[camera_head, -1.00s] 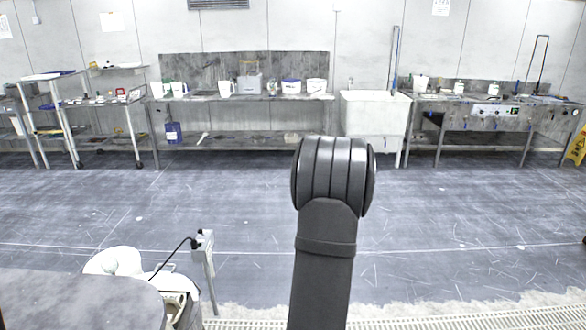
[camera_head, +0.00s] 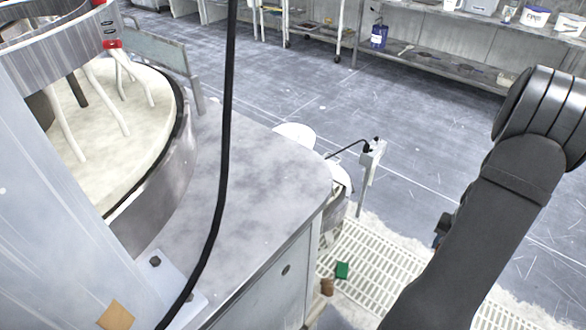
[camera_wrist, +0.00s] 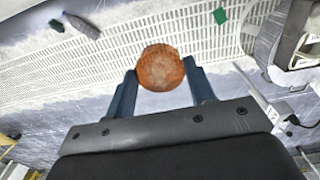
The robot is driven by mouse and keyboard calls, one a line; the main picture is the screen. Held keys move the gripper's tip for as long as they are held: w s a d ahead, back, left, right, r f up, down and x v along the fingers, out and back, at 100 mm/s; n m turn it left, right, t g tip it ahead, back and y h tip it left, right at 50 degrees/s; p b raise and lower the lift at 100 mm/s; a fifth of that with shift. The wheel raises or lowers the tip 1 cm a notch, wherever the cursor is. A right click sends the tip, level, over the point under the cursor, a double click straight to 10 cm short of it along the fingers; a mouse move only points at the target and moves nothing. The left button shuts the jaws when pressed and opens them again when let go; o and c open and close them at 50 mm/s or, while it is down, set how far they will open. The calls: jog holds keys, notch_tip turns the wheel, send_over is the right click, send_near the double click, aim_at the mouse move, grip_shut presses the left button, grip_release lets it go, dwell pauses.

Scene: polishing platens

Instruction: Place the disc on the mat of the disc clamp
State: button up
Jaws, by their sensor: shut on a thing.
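A round, rusty orange-brown disc (camera_wrist: 160,70) sits between the fingertips of my gripper (camera_wrist: 162,80) in the wrist view. The two blue-grey fingers flank it and are shut on it. Below the disc the wrist view shows a white and grey floor with a drain grating. The head view shows my dark arm at the right, and the disc in the grip cannot be made out there. I cannot make out the disc clamp or its mat in either view.
A polishing machine with a pale platen (camera_head: 110,140) stands at the left on a grey metal-topped cabinet (camera_head: 262,165). A black cable (camera_head: 226,120) hangs in front. A green block (camera_head: 342,270) and a small brown object (camera_head: 327,287) lie by the floor grating (camera_head: 385,262).

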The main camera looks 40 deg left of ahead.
jog(key=w+a+r+n, duration=0.2)
jog(key=a+r+n, duration=0.3)
jog(key=a+r, duration=0.55)
jog(key=s+a+r+n, duration=0.2)
jog(key=s+a+r, duration=0.2)
jog(key=a, duration=0.4)
jog(key=s+a+r+n, duration=0.3)
jog(key=s+a+r, duration=0.1)
jog(key=a, duration=0.5)
jog(key=s+a+r+n, duration=0.2)
jog(key=s+a+r, duration=0.2)
jog(key=a, duration=0.4)
jog(key=shift+s+a+r+n, duration=0.1)
jog(key=shift+a+r+n, duration=0.25)
jog(key=shift+r, duration=0.35)
jog(key=s+a+r+n, duration=0.3)
jog(key=s+a+r, duration=0.3)
jog(key=s, duration=0.2)
send_over(248, 175)
jog(key=f, duration=0.6)
jog(key=shift+d+f, duration=0.25)
jog(key=shift+d, duration=0.05)
jog(key=shift+a+f, duration=0.25)
jog(key=shift+f, duration=1.9)
